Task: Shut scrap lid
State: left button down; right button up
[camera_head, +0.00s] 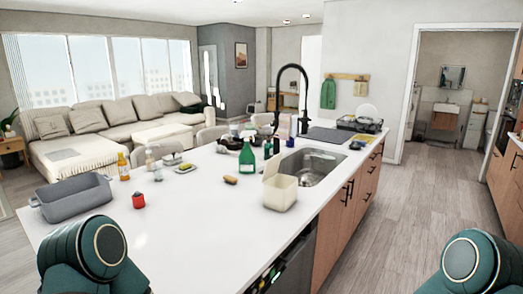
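A cream scrap bin (280,194) stands on the white island counter, near its right edge and just in front of the sink. Its lid (271,166) is open and stands up at the bin's back left side. The bin's inside is only partly visible. Neither of my grippers is in view. Only rounded green parts of my own arms show at the bottom left and bottom right.
The sink (313,166) with a black faucet lies behind the bin. A green bottle (247,158), a yellow sponge (230,180), a red jar (138,200) and a grey tub (73,198) stand on the counter (200,245). The counter's front part is clear.

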aim_at(272, 165)
jog(key=i+l+u, duration=0.25)
jog(key=i+l, duration=0.2)
jog(key=l, duration=0.2)
jog(key=i+l+u, duration=0.15)
jog(key=l, duration=0.25)
jog(key=i+l+u, duration=0.1)
jog(key=i+l, duration=0.2)
jog(key=i+l+u, duration=0.15)
jog(key=l, duration=0.3)
jog(key=i+l+u, duration=0.1)
jog(key=l, duration=0.4)
jog(key=i+l+u, duration=0.1)
jog(key=l, duration=0.35)
